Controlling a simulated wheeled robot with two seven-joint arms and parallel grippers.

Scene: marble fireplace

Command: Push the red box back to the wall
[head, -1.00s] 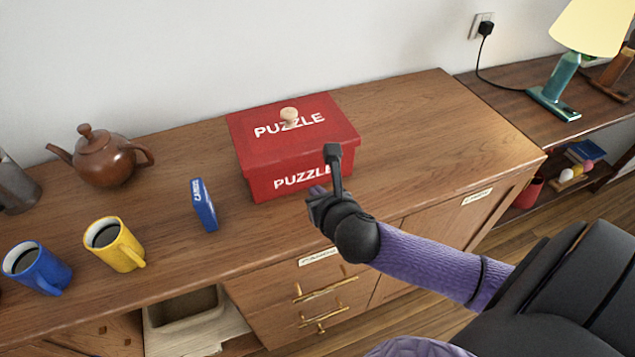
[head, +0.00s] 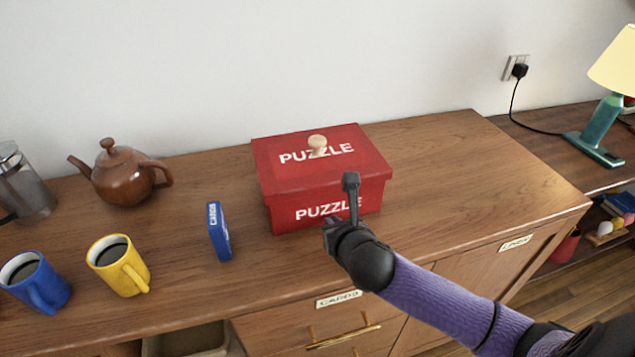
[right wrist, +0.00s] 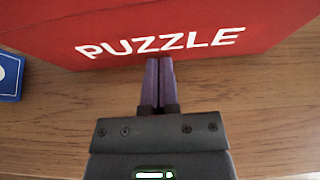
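The red puzzle box (head: 285,176), with white lettering and a pale knob on its lid, sits upright on the wooden cabinet top. The white wall (head: 230,60) is behind it; the box hides any gap at its base. My right gripper (head: 332,221) is low in front of the box's front face, near its middle. In the right wrist view, its two purple fingers (right wrist: 160,80) are together with nothing between them. Their tips overlap the lower front edge of the box (right wrist: 60,32); I cannot tell whether they touch. My left gripper is not in view.
A blue card box (head: 218,232) stands close to the box's left. Further left are a yellow mug (head: 118,266), a blue mug (head: 36,284), a brown teapot (head: 125,178) and a glass press (head: 24,188). The cabinet top right of the box (head: 470,160) is clear.

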